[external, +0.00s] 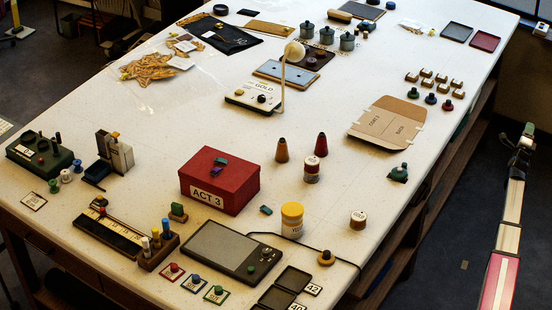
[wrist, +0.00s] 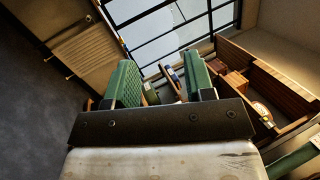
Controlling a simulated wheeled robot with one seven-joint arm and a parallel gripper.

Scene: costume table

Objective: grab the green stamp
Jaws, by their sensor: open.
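Several small green-knobbed pieces could be the green stamp, and I cannot tell which. One green piece (external: 413,93) stands in a row with a blue one (external: 430,98) and a red one (external: 447,105) at the table's right side. A wider dark green piece (external: 398,173) stands nearer, by the right edge. Another green knob (external: 216,291) sits on a small card at the front. My gripper (external: 528,131) is off the table's right side, away from all of these. In the wrist view, its green-padded fingers (wrist: 161,78) are apart with nothing held; no stamp shows there.
The white table (external: 330,120) is crowded at the front with a red box (external: 220,180), a tablet-like device (external: 228,250) and a yellow-lidded jar (external: 292,220). A cardboard piece (external: 385,125) lies between the green pieces. The wrist view faces windows (wrist: 165,25) and wooden shelving (wrist: 250,75).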

